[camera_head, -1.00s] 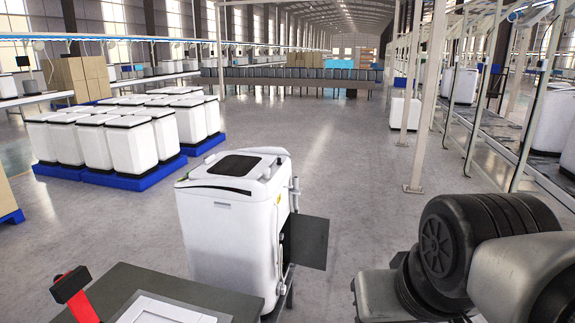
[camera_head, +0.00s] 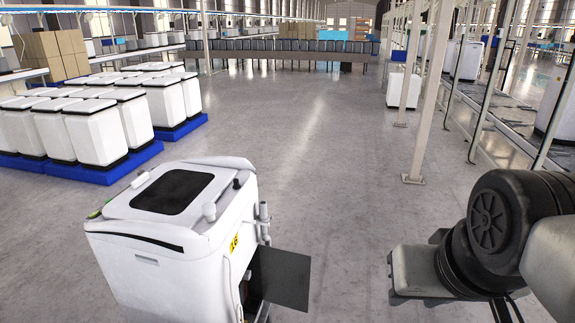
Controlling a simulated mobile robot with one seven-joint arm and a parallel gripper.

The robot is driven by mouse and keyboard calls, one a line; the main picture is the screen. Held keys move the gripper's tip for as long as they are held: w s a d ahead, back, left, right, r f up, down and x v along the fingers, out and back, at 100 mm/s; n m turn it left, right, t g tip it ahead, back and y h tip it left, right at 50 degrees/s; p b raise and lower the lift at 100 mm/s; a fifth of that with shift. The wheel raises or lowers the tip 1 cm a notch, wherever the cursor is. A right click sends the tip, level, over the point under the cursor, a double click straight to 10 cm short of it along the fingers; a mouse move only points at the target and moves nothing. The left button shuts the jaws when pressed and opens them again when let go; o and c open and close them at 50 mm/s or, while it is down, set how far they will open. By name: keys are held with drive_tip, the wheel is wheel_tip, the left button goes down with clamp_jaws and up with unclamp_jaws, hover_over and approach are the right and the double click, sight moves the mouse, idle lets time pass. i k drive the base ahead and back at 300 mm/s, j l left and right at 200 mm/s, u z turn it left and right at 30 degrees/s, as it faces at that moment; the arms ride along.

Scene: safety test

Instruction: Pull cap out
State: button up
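A white machine (camera_head: 165,262) with a dark window in its top lid (camera_head: 172,192) stands at the lower left of the head view. A dark grey panel (camera_head: 280,278) sticks out from its right side, low down. A small yellow label (camera_head: 235,243) and pale pipes or fittings (camera_head: 264,222) are on that side. I cannot make out a cap for certain; the space behind the panel is mostly hidden. My arm links show at the right edge. My gripper is out of view, so its hold cannot be seen.
Rows of white machines (camera_head: 95,130) stand on blue pallets (camera_head: 100,172) at left. A white post (camera_head: 428,100) and a conveyor line (camera_head: 500,120) are at right. A long barrier of dark-topped units (camera_head: 290,52) crosses the back. The middle floor is clear.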

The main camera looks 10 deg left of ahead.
sight(208, 210)
drive_tip(key=i+l+u, duration=0.1)
drive_tip(key=i+u, duration=0.3)
drive_tip(key=i+l+u, duration=0.15)
drive_tip(key=u, duration=0.25)
drive_tip(key=i+l+u, duration=0.25)
drive_tip(key=u, duration=0.15)
drive_tip(key=i+l+u, duration=0.2)
drive_tip(key=l+u, duration=0.2)
